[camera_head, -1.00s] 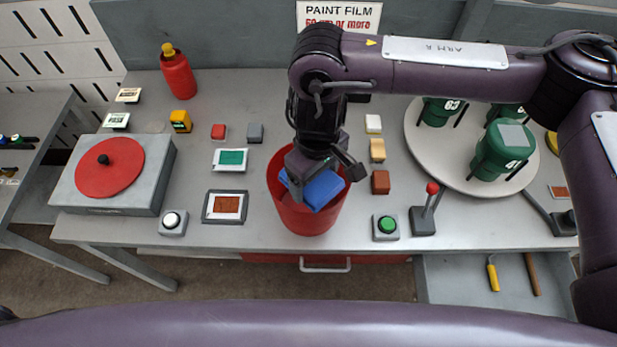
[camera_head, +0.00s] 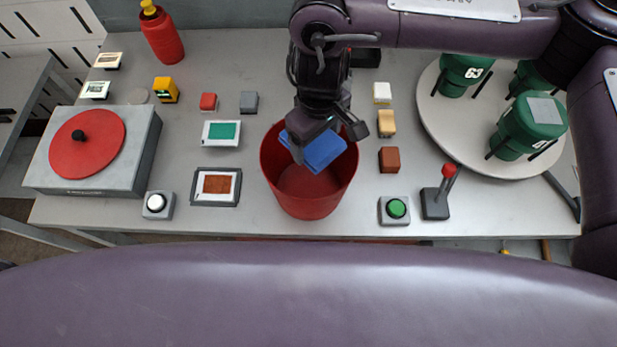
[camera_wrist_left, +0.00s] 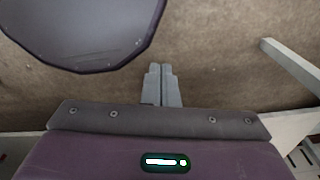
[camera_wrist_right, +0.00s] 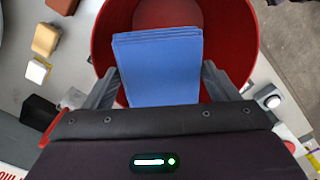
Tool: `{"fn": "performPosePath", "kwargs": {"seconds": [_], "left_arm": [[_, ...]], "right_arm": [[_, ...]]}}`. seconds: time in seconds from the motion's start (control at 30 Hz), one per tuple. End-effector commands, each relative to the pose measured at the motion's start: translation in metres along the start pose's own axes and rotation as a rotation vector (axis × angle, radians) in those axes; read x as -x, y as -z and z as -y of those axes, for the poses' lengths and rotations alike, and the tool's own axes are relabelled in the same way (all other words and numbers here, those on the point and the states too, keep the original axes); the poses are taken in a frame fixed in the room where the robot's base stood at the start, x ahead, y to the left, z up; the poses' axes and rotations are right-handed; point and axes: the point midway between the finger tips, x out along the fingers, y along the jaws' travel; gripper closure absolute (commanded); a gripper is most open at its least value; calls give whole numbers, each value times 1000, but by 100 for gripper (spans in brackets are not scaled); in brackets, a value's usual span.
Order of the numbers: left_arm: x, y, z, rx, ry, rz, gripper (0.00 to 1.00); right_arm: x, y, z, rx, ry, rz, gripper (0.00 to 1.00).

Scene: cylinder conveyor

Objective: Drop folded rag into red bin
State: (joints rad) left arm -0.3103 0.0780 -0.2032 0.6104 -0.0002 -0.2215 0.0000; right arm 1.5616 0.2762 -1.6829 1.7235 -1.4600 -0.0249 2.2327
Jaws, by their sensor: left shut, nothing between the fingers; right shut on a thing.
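The blue folded rag (camera_head: 322,150) is held in my right gripper (camera_head: 327,137), over the mouth of the red bin (camera_head: 309,200). In the right wrist view the rag (camera_wrist_right: 158,66) lies between the two fingers (camera_wrist_right: 158,88), with the bin's red wall (camera_wrist_right: 112,32) around and behind it. The rag's far part shows above the bin's inside; the bin floor looks empty where it is visible. My left gripper (camera_wrist_left: 162,85) is shut and empty in the left wrist view, over brown floor; it is not in the head view.
Left of the bin are a framed brown panel (camera_head: 217,187), a green card (camera_head: 221,133) and a white button (camera_head: 157,204). To the right are small blocks (camera_head: 388,160), a green button (camera_head: 395,210), a red-knobbed lever (camera_head: 440,192) and a turntable (camera_head: 440,130) with green canisters.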

Motion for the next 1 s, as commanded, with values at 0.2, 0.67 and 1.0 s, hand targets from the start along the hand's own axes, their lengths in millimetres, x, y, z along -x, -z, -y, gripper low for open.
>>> {"fn": "performPosePath", "kwargs": {"seconds": [0.2,0.67,1.0], "left_arm": [[-6,32,5,2,7,-48,100],[-6,7,3,4,4,-12,100],[-12,11,4,3,6,-17,100]], "right_arm": [[-6,0,0,0,0,-1,41],[-6,0,0,1,0,-1,0],[27,2,-1,2,-5,-6,0]]}}
